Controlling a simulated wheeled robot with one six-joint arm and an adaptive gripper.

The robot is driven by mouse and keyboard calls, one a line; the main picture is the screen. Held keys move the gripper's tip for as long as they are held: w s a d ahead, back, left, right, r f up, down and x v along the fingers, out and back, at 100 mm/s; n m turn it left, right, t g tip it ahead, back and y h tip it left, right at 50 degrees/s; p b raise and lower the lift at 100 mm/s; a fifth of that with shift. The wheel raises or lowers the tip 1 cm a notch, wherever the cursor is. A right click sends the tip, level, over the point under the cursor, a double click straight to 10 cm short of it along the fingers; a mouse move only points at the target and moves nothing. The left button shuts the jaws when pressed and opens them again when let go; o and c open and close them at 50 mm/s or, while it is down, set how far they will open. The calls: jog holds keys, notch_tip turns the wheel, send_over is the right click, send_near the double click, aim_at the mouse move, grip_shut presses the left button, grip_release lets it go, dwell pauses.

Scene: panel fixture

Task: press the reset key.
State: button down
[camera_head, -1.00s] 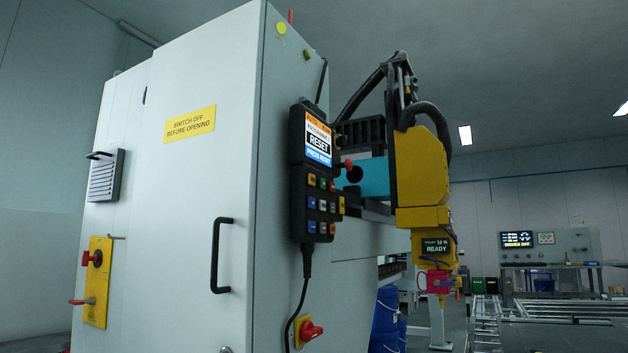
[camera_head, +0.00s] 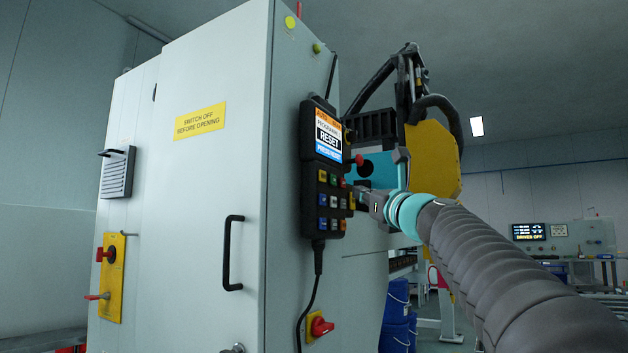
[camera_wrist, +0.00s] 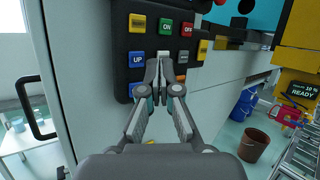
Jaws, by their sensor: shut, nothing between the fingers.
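The dark key pendant (camera_head: 321,170) hangs on the cabinet's side; its lit screen (camera_head: 328,135) reads RESET. I cannot read which key is the reset key. My gripper (camera_wrist: 159,66) is shut and empty, its tips over the middle of the keypad, hiding the key behind them. Contact cannot be told. In the head view my gripper (camera_head: 362,196) is right beside the pendant.
The cabinet door has a black handle (camera_head: 231,253). A red switch (camera_head: 320,327) sits below the pendant and its cable hangs down. A yellow machine (camera_head: 433,158) stands behind. Blue buckets (camera_head: 396,310) and a brown bucket (camera_wrist: 254,146) stand on the floor.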

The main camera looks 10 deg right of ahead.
aim_at(326, 172)
jog(key=w+d+r+m+t, duration=0.1)
jog(key=d+r+m+t, duration=0.1)
jog(key=d+r+m, duration=0.1)
notch_tip(326, 172, up, 2)
jog(key=shift+w+r+m, duration=0.1)
jog(key=shift+w+m, duration=0.1)
jog(key=shift+m, duration=0.7)
jog(key=w+a+p, duration=0.1)
jog(key=w+a, duration=0.4)
jog(key=a, duration=0.2)
jog(key=shift+w+a, duration=0.15)
dwell(1.0)
jog(key=shift+w+a, duration=0.2)
jog(key=shift+w+a, duration=0.2)
jog(key=shift+a, duration=0.15)
dwell(0.9)
jog(key=shift+d, duration=0.1)
jog(key=shift+s+d, duration=0.5)
jog(key=shift+d, duration=0.1)
